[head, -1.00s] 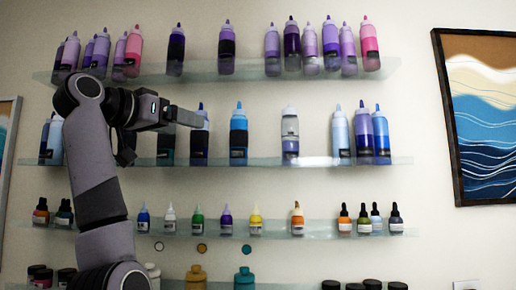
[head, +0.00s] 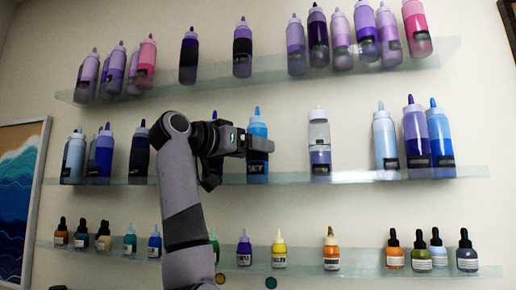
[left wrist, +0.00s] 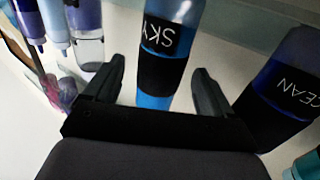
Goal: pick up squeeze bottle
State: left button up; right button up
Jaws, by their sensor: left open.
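My left gripper (head: 262,145) is open and sits at the middle shelf, in front of a blue squeeze bottle (head: 257,126) with a dark label band. The gripper hides part of this bottle. In the left wrist view a blue bottle labelled SKY (left wrist: 168,45) stands in line with the gap between my open fingers (left wrist: 155,90). Whether the fingers touch it I cannot tell. A dark blue bottle labelled OCEAN (left wrist: 283,95) is at the right there. My right gripper is not in view.
The middle glass shelf (head: 350,176) also holds a clear and purple bottle (head: 319,145) to the right and several blue bottles at both ends. Purple and pink bottles line the upper shelf (head: 270,75). Small dropper bottles stand on the lower shelf (head: 360,265). A wave painting (head: 18,190) hangs left.

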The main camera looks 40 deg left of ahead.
aim_at(252, 118)
pick_arm(q)
jog(key=shift+w+p, duration=0.3)
jog(key=shift+w, duration=1.15)
jog(key=c, duration=1.2)
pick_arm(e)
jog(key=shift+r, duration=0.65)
pick_arm(q)
jog(key=shift+s+r, duration=0.1)
jog(key=shift+s+r, duration=0.15)
jog(key=shift+r, duration=0.2)
notch_tip(252, 118, up, 6)
jog(key=shift+d+r, duration=0.1)
jog(key=shift+r, duration=0.05)
jog(key=s+d+b, duration=0.3)
jog(key=s+d, duration=0.1)
jog(key=s, duration=0.4)
jog(key=s+d+b, duration=0.4)
jog(key=s+d, duration=0.1)
jog(key=s, duration=0.4)
jog(key=shift+d, duration=0.25)
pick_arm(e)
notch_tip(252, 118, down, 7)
